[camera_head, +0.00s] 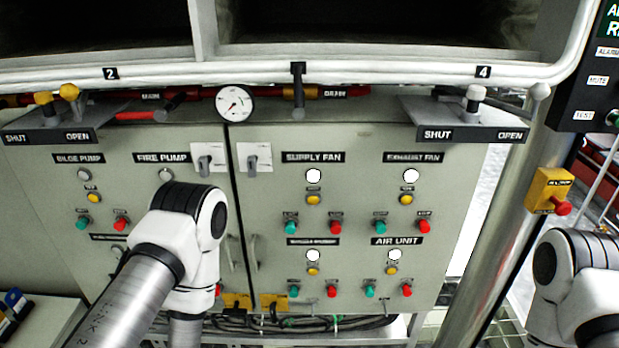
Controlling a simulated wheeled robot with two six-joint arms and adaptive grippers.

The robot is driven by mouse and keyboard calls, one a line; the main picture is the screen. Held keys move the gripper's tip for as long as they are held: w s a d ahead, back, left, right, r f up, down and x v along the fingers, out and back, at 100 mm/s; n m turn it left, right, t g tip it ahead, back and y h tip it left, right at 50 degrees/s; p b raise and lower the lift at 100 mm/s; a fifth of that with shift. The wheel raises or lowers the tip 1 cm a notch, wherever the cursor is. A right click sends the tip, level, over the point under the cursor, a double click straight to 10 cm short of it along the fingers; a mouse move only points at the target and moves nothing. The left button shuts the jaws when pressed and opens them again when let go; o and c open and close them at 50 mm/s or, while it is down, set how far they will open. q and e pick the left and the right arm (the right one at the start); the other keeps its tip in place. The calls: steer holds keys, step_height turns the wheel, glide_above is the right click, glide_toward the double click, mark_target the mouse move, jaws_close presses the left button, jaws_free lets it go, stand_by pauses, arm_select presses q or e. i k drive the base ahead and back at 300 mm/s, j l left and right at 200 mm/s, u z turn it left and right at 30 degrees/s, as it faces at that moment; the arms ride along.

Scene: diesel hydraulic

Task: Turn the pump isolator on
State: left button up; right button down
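The grey control cabinet (352,205) faces me. Two switches with grey handles on light plates flank the seam between its doors. The left switch (207,160) is on the pump door, next to the FIRE PUMP label (162,157). The right switch (253,159) is on the fan door. I can read no isolator label or on/off marks on either, and both handles look roughly upright. My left arm (178,245) rises in front of the pump door, its elbow just below the left switch. My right arm (575,285) is at the lower right. Neither gripper is visible.
The fan door has several lamps and buttons. A gauge (234,104) and SHUT/OPEN levers sit above. A yellow box with a red button (549,191) is at right.

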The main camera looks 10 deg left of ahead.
mark_target(235, 312)
steer(key=u, duration=1)
